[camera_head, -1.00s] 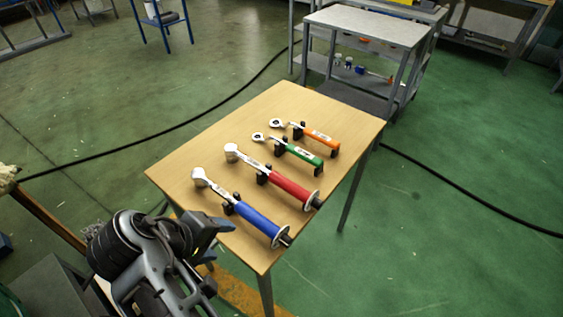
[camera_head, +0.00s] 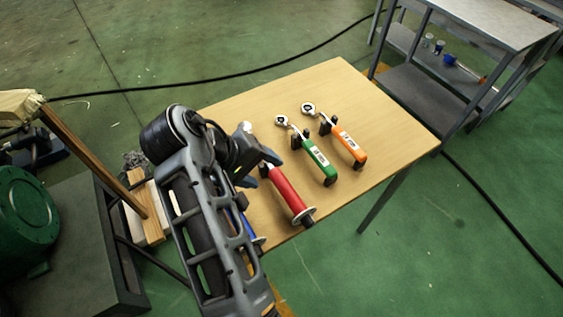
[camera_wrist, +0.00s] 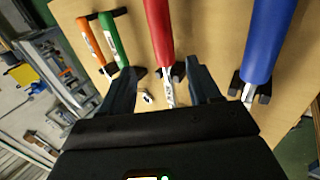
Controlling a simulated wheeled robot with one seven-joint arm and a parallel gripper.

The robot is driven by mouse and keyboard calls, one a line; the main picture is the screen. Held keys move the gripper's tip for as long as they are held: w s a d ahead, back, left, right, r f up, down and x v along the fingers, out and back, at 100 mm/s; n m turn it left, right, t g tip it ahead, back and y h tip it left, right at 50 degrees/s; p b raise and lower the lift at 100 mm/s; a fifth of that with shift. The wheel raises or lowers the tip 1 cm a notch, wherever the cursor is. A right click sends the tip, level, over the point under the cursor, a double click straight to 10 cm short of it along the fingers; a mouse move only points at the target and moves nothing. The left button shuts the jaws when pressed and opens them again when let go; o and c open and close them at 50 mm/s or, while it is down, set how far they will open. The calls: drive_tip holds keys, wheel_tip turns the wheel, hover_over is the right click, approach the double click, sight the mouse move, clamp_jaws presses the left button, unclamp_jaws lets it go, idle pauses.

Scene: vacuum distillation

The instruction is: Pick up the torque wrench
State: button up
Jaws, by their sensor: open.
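Tools with coloured handles lie side by side in black holders on a wooden table (camera_head: 370,115). The red-handled wrench (camera_head: 288,192) has a long shaft and a round end disc. The blue-handled wrench (camera_head: 250,233) is mostly hidden behind my arm in the head view but clear in the wrist view (camera_wrist: 268,40). A green-handled ratchet (camera_head: 317,158) and an orange-handled ratchet (camera_head: 348,145) lie to the right. My gripper (camera_head: 262,168) is open over the red wrench's shaft. In the wrist view the red wrench (camera_wrist: 160,30) runs between my spread fingers (camera_wrist: 163,75), without visible grip.
A grey metal shelf cart (camera_head: 430,95) stands at the back right. A green machine (camera_head: 25,215) and a dark cabinet (camera_head: 85,240) are at left. A black cable (camera_head: 200,82) crosses the floor. The table's right part is bare.

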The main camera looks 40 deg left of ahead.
sight(275, 177)
drive_tip(key=shift+s+p+x, duration=0.15)
drive_tip(key=shift+x, duration=1.6)
drive_tip(key=shift+s+p+x, duration=0.15)
drive_tip(key=shift+x, duration=1.6)
drive_tip(key=shift+f, duration=0.2)
clamp_jaws()
drive_tip(key=shift+a+r, duration=0.1)
drive_tip(key=shift+r, duration=0.05)
